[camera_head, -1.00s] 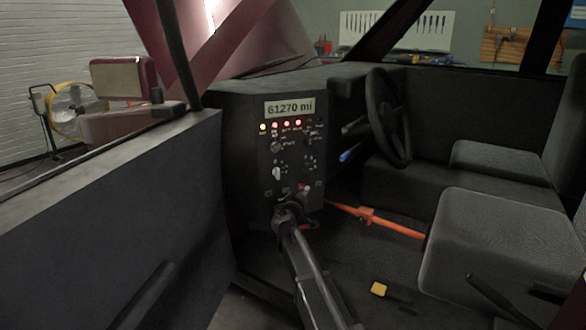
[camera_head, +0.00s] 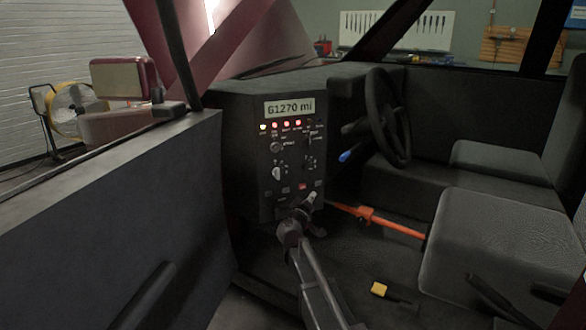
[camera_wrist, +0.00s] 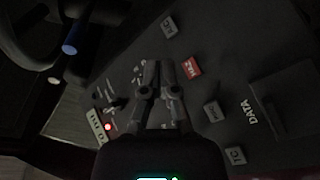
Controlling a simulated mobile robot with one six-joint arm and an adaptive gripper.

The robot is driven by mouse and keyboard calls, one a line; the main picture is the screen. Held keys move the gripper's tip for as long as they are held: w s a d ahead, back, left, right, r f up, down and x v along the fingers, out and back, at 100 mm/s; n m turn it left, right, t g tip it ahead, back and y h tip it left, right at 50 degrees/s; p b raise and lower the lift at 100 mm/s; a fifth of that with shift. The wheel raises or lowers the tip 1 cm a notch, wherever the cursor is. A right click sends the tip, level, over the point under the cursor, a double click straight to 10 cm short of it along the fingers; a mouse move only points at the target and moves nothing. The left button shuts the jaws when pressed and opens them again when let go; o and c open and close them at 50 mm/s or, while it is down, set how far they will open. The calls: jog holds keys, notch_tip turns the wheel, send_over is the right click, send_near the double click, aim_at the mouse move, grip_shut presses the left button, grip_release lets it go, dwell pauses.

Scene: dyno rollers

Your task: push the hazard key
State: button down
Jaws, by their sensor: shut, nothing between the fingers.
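The hazard key is a small red key marked HAZ (camera_wrist: 191,67) in the wrist view, on the dark dash panel. It also shows as a red key in the bottom row of the panel in the head view (camera_head: 302,187). My gripper (camera_head: 313,196) is at the lower part of the panel, just below and right of the red key in that view. In the wrist view my gripper (camera_wrist: 157,66) has its fingers together and empty, with the tips left of the red key. I cannot tell whether they touch the panel.
Grey keys marked A/C (camera_wrist: 169,27) and others lie around the red key. Switches, knobs and lit lamps sit above, under a mileage display (camera_head: 290,108). The steering wheel (camera_head: 387,117) is to the right, an orange bar (camera_head: 380,220) below it, the open door (camera_head: 110,220) to the left.

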jog(key=shift+s+d, duration=0.3)
jog(key=shift+s, duration=0.25)
dwell(1.4)
